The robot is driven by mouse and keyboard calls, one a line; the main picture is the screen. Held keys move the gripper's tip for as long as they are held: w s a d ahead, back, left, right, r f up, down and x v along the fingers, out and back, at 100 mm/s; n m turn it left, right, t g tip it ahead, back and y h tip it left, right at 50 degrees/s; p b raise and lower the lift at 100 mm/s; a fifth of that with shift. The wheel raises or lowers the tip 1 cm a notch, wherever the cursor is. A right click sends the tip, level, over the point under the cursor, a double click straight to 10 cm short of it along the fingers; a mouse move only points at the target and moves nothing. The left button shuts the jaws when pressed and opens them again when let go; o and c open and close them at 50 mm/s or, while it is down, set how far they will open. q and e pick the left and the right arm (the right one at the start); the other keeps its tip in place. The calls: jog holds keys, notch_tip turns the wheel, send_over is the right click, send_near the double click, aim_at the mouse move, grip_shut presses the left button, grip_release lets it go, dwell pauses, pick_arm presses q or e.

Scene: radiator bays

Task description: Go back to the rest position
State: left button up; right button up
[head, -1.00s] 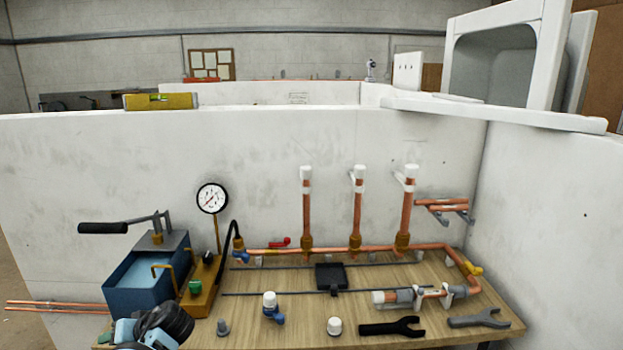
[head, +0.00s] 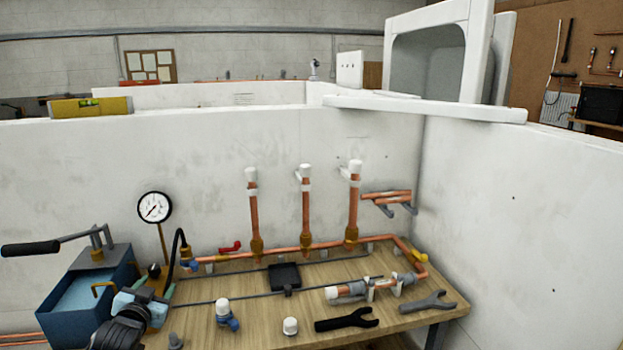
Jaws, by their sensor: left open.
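My left gripper (head: 154,288) is at the lower left, in front of the test pump and at the left end of the wooden workbench (head: 245,318). Its light blue and black wrist comes up from the bottom edge. Its two fingers are apart, with nothing visible held between them. It hides part of the pump's base and hose end. My right gripper is out of view.
A blue water tank with a lever (head: 85,285) stands close left of my gripper, below a pressure gauge (head: 155,207). Copper risers (head: 305,215) stand along the back wall. A blue-handled valve (head: 226,315), a white cap (head: 290,326) and wrenches (head: 346,320) lie along the front.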

pick_arm(q)
jog(key=shift+m+g+h, duration=0.3)
jog(key=shift+g+h, duration=0.3)
jog(key=shift+g, duration=0.2)
jog(key=s+d+f, duration=0.1)
jog(key=s+f, duration=0.1)
jog(key=f, duration=0.1)
jog(key=s+d+f, duration=0.2)
jog(key=s+f, duration=0.1)
jog(key=s+d+f, duration=0.2)
jog(key=f, duration=0.2)
jog(key=shift+s, duration=0.2)
jog(key=s+d+f+g, duration=0.1)
jog(key=s+d+f, duration=0.3)
jog(key=s, duration=0.8)
jog(key=s+d+f+g+h, duration=0.1)
jog(key=s+d+f, duration=0.3)
jog(key=s, duration=0.8)
jog(key=s+d+f+n+g+h, duration=0.1)
jog(key=s+d+f+g, duration=0.2)
jog(key=s, duration=0.9)
notch_tip(320, 180, down, 4)
jog(key=shift+s+d+f, duration=0.25)
jog(key=shift+s+d, duration=0.15)
jog(key=shift+d, duration=0.7)
